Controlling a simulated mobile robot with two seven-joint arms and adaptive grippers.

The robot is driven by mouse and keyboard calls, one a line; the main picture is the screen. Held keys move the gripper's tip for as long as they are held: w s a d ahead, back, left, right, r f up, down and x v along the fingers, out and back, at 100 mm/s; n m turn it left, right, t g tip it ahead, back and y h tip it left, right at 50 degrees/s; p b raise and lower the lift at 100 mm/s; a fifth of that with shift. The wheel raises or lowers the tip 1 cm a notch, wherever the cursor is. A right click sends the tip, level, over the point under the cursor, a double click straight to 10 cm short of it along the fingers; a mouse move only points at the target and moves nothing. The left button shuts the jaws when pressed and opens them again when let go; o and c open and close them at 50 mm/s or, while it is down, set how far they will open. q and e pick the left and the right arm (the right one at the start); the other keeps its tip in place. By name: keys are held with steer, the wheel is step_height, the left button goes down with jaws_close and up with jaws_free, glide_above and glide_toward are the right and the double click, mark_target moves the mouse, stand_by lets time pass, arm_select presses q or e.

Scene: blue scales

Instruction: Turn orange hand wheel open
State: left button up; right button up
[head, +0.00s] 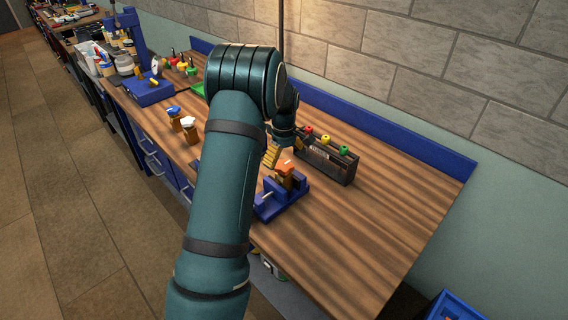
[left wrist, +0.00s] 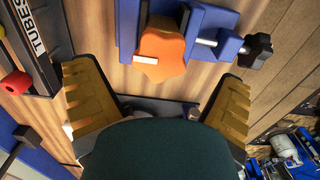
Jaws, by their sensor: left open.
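The orange hand wheel (head: 285,167) sits on top of a brass-coloured body clamped in a blue vise (head: 292,194) on the wooden bench. In the left wrist view the orange hand wheel (left wrist: 163,54) shows from above, in front of the blue vise (left wrist: 212,20). My left gripper (head: 272,156) is just beside the wheel, towards the wall side, with its yellow fingers partly hidden by my arm. In the left wrist view my left gripper (left wrist: 158,82) is open, its fingers wide apart, with the wheel ahead of the gap and nothing held. My right gripper is out of view.
A dark tube rack (head: 326,165) with red, yellow and green tops stands close behind the vise. Valves with a blue wheel (head: 173,111) and a white wheel (head: 188,122) stand to the left. The bench (head: 370,220) is clear on the right. A blue backboard (head: 400,142) runs along the wall.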

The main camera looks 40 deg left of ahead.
mark_target(284, 165)
arm_select(q)
step_height(284, 165, up, 9)
stand_by(0.3)
steer(key=shift+s+f, duration=0.1)
steer(key=shift+f, duration=0.05)
stand_by(0.4)
